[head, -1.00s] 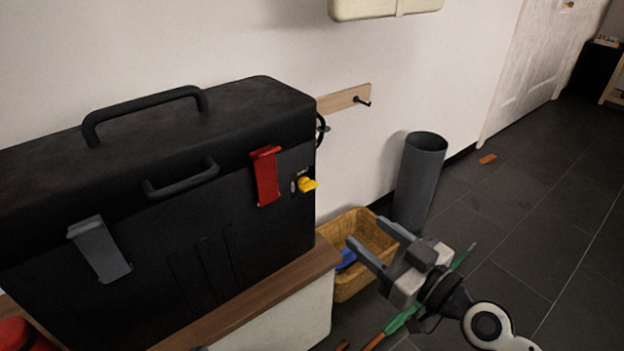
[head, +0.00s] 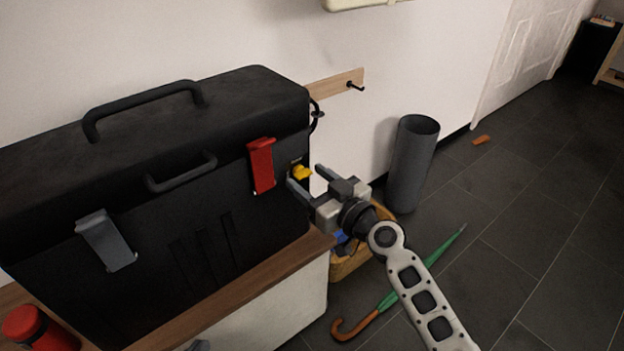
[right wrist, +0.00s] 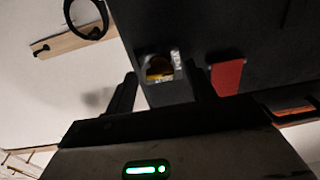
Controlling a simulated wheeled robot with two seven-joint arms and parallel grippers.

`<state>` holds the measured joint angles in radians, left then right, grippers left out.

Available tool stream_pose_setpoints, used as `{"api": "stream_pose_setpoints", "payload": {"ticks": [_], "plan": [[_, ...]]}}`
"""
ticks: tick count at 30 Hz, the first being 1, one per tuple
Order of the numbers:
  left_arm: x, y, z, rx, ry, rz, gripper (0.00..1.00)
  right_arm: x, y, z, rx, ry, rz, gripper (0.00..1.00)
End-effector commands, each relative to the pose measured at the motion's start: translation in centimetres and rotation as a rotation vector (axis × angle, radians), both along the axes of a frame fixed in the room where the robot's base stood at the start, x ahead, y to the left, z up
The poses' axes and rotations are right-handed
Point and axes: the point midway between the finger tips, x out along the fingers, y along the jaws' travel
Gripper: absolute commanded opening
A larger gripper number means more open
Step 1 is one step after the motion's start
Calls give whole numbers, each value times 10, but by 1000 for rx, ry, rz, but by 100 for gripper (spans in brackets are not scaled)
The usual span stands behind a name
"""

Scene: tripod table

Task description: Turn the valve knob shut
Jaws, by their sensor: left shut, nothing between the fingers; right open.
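My right gripper (head: 305,177) is open in front of the knob. In the right wrist view the knob appears between the two fingertips; I cannot tell whether they touch it. A small grey tip of my left gripper (head: 198,345) shows at the bottom edge of the head view, low and away from the knob; most of it is out of frame.
A red latch (head: 261,166) is just left of the knob, and a grey latch (head: 106,241) is further left. The case stands on a wooden-topped bench (head: 235,292). A basket (head: 345,268), a grey bin (head: 411,165) and a green umbrella (head: 410,287) are on the floor.

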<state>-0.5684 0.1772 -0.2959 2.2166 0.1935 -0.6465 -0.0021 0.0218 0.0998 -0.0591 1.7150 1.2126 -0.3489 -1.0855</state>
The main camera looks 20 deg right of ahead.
Motion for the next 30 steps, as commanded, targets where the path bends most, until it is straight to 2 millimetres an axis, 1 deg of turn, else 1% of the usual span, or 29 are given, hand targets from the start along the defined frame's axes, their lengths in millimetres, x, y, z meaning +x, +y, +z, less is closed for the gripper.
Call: {"api": "stream_pose_setpoints", "payload": {"ticks": [4,5,6,8,9,20,26,30], "plan": [[0,0,-2,1,4,1,0,0,0,0,0,0,0,55],[0,0,-2,1,4,1,0,0,0,0,0,0,0,49],[0,1,-2,2,4,1,0,0,0,0,0,0,-1,38],[0,1,-2,2,4,1,0,0,0,0,0,0,-1,21],[0,1,-2,2,4,1,0,0,0,0,0,0,-1,10],[1,1,-1,2,0,2,0,0,-1,0,33,12,-1,10],[2,1,1,-2,-9,4,0,0,-1,0,127,50,0,10],[3,0,4,-5,-17,3,0,0,0,0,232,93,0,10]]}}
